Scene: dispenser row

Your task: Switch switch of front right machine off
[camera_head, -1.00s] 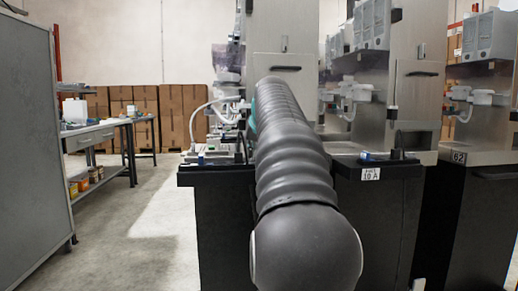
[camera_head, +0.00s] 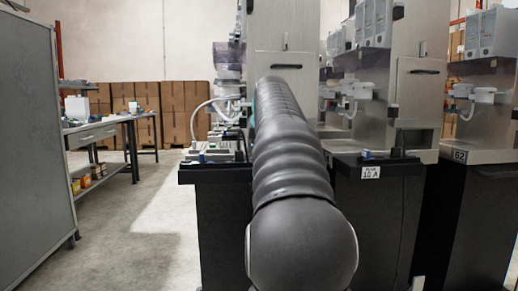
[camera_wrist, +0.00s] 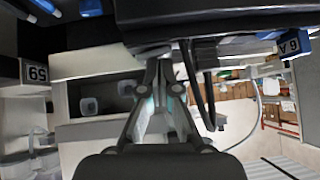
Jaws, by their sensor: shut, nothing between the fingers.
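Machines with metal cabinets on black bases stand in a row. A small blue part (camera_head: 366,155) and a black part (camera_head: 397,150) sit on the ledge of the 10 A machine; I cannot tell which is the switch. My arm hides much of the left machine (camera_head: 225,172) and my gripper. In the wrist view, my gripper (camera_wrist: 166,62) is shut and empty, its tips close to a black ledge (camera_wrist: 225,15); contact is unclear. Blue parts (camera_wrist: 245,46) lie along this ledge.
A grey panel (camera_head: 35,130) stands at the left edge. A workbench (camera_head: 95,127) and stacked brown boxes (camera_head: 170,115) are behind it. The floor (camera_head: 150,230) between panel and machines is clear. Dark cables (camera_wrist: 190,85) hang beside my gripper in the wrist view.

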